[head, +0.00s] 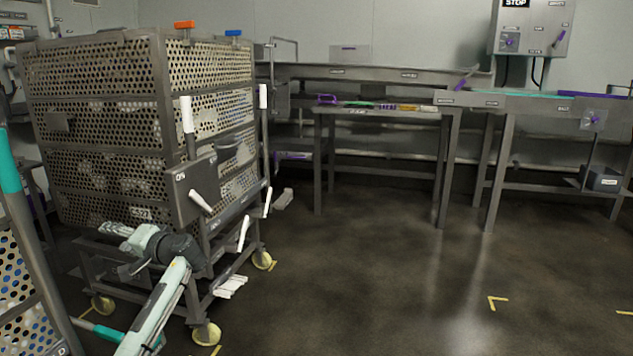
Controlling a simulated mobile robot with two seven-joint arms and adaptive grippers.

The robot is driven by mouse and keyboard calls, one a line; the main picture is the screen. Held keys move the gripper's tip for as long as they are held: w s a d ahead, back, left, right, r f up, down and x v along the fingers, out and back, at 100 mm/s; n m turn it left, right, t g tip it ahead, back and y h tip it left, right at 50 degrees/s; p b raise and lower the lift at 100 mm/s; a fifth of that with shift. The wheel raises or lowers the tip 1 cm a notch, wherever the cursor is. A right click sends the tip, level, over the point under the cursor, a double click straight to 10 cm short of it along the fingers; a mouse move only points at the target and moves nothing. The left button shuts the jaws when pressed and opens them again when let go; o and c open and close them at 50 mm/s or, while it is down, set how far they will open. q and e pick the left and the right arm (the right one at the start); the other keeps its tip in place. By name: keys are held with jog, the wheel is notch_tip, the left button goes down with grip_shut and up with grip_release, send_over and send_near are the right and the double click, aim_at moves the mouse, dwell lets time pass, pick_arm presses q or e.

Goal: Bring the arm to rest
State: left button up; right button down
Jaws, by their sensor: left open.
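My left arm (165,305) rises from the bottom left, and its dark wrist bends toward the left. My left gripper (122,246) is open beside the lower part of a perforated metal basket cart (95,38). No object shows between its fingers. Whether the gripper touches the cart's frame cannot be told from this view. My right gripper is out of view.
The cart stands on yellow-wheeled casters (206,334) and has white handles (187,115). Part of another perforated cart (25,300) with a teal bar is at the left edge. Steel tables (385,112) line the back. The floor (400,280) at centre and right is clear.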

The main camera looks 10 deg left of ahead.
pick_arm(q)
jog(key=w+d+f+m+t+h, duration=0.1)
jog(key=w+d+f+t+h, duration=0.2)
jog(key=w+d+f+h, duration=0.4)
jog(key=w+d+f+m+t+h, duration=0.1)
jog(key=w+d+f+t+h, duration=0.15)
jog(key=d+f+h, duration=0.4)
jog(key=s+d+f+g, duration=0.1)
jog(key=s+d+f, duration=0.2)
jog(key=s+f, duration=0.3)
jog(key=s+d+f+m+g, duration=0.1)
jog(key=s+d+f, duration=0.2)
jog(key=s+f, duration=0.25)
jog(key=s+d+f+g, duration=0.1)
jog(key=s+d+f, duration=0.2)
jog(key=s+f, duration=0.3)
jog(key=s+d+f+g, duration=0.2)
jog(key=s+f, duration=0.3)
jog(key=s, duration=0.7)
jog(key=s+d+f+g+h, duration=0.1)
jog(key=s+d+f, duration=0.3)
jog(key=s, duration=0.9)
notch_tip(320, 180, down, 3)
jog(key=shift+s+d+r+g, duration=0.2)
jog(key=shift+d+g, duration=0.15)
jog(key=shift+d, duration=0.05)
